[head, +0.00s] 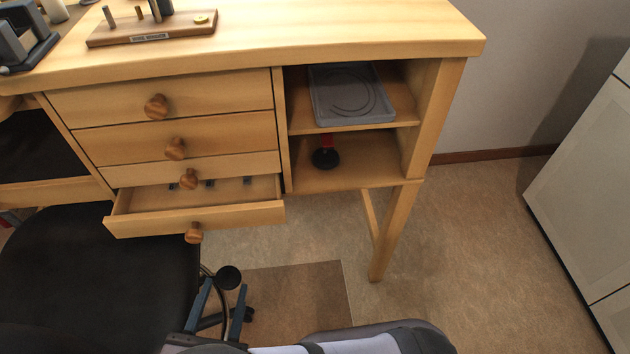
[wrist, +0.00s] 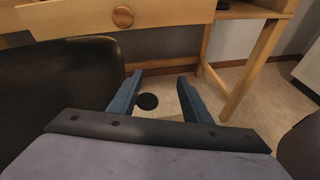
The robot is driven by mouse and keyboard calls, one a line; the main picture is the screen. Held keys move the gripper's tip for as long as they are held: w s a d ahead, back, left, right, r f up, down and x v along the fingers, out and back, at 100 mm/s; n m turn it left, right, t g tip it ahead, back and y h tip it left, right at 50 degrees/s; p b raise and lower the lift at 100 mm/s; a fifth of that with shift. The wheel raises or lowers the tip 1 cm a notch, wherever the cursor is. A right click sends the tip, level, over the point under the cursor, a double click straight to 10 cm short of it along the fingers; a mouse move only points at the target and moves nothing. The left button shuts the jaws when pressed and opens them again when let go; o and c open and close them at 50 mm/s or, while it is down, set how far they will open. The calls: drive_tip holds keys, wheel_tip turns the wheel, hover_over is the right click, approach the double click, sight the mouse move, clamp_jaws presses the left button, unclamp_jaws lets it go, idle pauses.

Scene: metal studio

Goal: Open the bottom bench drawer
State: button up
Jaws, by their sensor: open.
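The bottom bench drawer (head: 240,215) is pulled out in the head view, and part of its inside shows. Its round wooden knob (head: 194,233) is on the front. In the wrist view the drawer front (wrist: 70,17) spans the top, with the knob (wrist: 122,16) ahead of and above my fingers. My gripper (head: 225,287) is below and nearer than the knob, apart from it. Its blue fingers are spread with nothing between them, as the wrist view also shows (wrist: 160,80).
The drawers above, including the top one (head: 220,94), are shut. A black chair seat (head: 90,275) stands close at left. An open shelf with a grey tray (head: 325,110) and a bench leg (head: 395,235) are at right.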

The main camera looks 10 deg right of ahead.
drive_tip(key=w+d+r+m+g+h+p, duration=0.4)
drive_tip(key=d+r+m+p, duration=0.1)
drive_tip(key=d+r+p, duration=0.4)
drive_tip(key=w+d+r+m+g+h+p, duration=0.4)
drive_tip(key=d+r+p, duration=0.5)
drive_tip(key=d, duration=0.3)
drive_tip(key=shift+w+d+m+g+h+p, duration=0.2)
drive_tip(key=shift+w+m+g+h+p, duration=0.1)
drive_tip(key=shift+w+m+p, duration=0.75)
drive_tip(key=shift+s, duration=0.25)
drive_tip(key=n+t+y+b, duration=1.1)
drive_tip(key=n+t+b, duration=0.1)
drive_tip(key=n+b, duration=0.3)
approach(194, 239)
drive_tip(key=shift+w+a+f, duration=0.1)
drive_tip(key=shift+w+f, duration=0.05)
drive_tip(key=shift+w, duration=3.8)
